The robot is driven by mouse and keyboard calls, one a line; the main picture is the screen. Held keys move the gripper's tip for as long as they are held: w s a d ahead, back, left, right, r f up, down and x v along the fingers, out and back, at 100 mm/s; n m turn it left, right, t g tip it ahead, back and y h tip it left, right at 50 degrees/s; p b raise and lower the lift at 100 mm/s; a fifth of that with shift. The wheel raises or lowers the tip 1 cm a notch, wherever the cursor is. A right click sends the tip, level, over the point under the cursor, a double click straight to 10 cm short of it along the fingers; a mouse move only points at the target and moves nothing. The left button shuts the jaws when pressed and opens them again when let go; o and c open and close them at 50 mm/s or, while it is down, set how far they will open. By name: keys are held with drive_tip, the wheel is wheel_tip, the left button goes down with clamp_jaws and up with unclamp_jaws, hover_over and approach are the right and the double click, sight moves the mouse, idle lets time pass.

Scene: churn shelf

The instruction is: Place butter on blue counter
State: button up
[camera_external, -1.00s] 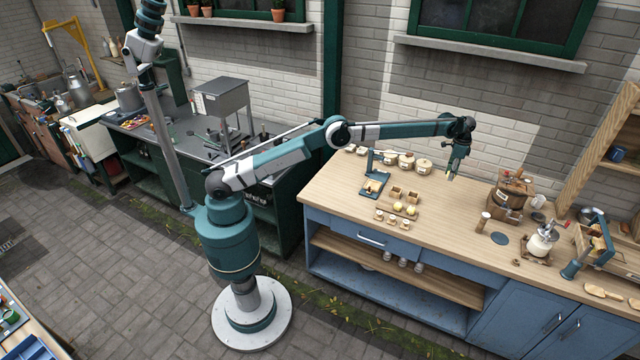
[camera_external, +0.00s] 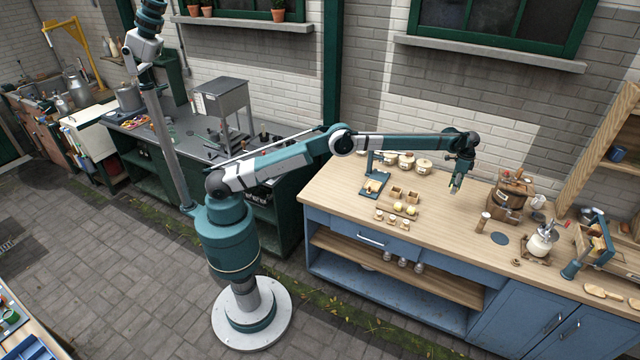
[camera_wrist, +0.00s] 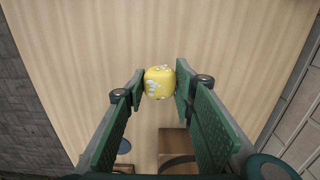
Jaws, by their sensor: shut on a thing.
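My gripper (camera_external: 454,189) is shut on the butter (camera_wrist: 159,82), a small yellow block with whitish patches. In the wrist view the butter sits between the tips of the two green finger pads. In the external view it is too small to make out clearly. The blue counter (camera_external: 440,225) has a pale wooden top and blue cabinets below. My gripper points down over the middle of this top, close above it. I cannot tell whether the butter touches the wood.
Left of my gripper stand small wooden boxes (camera_external: 397,191), yellow pieces (camera_external: 411,210), a blue stand (camera_external: 374,184) and lidded jars (camera_external: 406,161). To the right are a wooden churn (camera_external: 510,197), a pale cylinder (camera_external: 483,222) and a glass jar (camera_external: 541,243). The wood around my gripper is bare.

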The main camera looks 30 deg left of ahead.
drive_tip(key=shift+f, duration=0.1)
hover_over(448, 205)
drive_tip(key=shift+s+f, duration=0.1)
drive_tip(key=shift+f, duration=2.9)
drive_tip(key=shift+f, duration=1.9)
drive_tip(key=shift+f, duration=0.15)
drive_tip(key=o, duration=1)
drive_tip(key=shift+c, duration=0.2)
wheel_tip(448, 205, up, 12)
drive_tip(key=shift+r, duration=0.2)
